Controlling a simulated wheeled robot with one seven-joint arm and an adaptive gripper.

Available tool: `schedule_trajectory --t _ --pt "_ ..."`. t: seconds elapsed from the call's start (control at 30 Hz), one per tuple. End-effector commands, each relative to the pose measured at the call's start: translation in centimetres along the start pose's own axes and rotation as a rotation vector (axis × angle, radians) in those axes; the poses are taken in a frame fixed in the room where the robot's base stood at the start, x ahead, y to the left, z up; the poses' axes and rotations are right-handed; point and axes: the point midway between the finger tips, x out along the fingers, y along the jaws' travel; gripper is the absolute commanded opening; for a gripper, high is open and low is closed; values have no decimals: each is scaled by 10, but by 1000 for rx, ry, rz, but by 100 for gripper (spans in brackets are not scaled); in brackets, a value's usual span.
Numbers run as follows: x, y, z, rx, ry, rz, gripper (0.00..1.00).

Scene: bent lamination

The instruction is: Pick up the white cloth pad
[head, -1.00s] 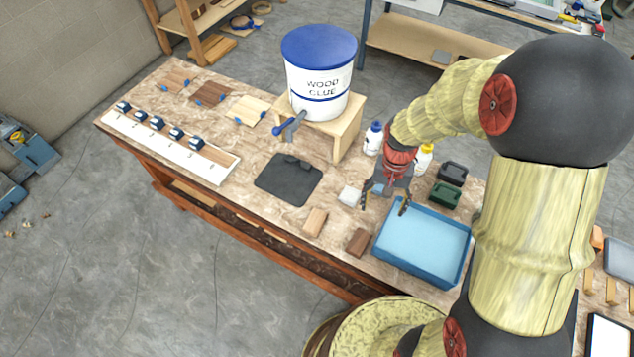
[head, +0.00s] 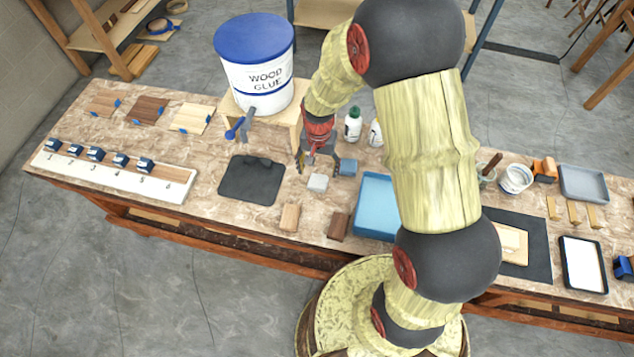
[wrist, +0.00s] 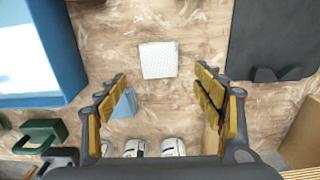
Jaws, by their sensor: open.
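The white cloth pad (head: 318,182) lies flat on the workbench, just right of the black mat. In the wrist view the white pad (wrist: 158,60) shows whole, ahead of the fingertips and roughly centred between them. My gripper (head: 319,164) is open and empty, above the bench and a little behind the pad in the head view. In the wrist view its two fingers (wrist: 160,84) are spread apart, with neither touching the pad. A blue pad (wrist: 126,104) lies by the left finger; it also shows right of the white pad in the head view (head: 347,168).
A blue tray (head: 376,203) stands right of the pad. Wooden blocks (head: 290,217) lie in front, the black mat (head: 250,180) to the left. The glue bucket (head: 256,65) stands on a wooden stand behind. Bottles (head: 353,125) stand behind the gripper.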

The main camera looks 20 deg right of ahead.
Motion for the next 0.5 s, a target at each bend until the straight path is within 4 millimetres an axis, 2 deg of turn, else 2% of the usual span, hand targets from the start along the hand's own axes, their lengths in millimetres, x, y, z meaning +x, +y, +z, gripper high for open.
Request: schedule_trajectory --t 0.3,0.5 --pt "42 0 6 0 -3 2 68" --pt "49 -1 5 0 0 0 68"
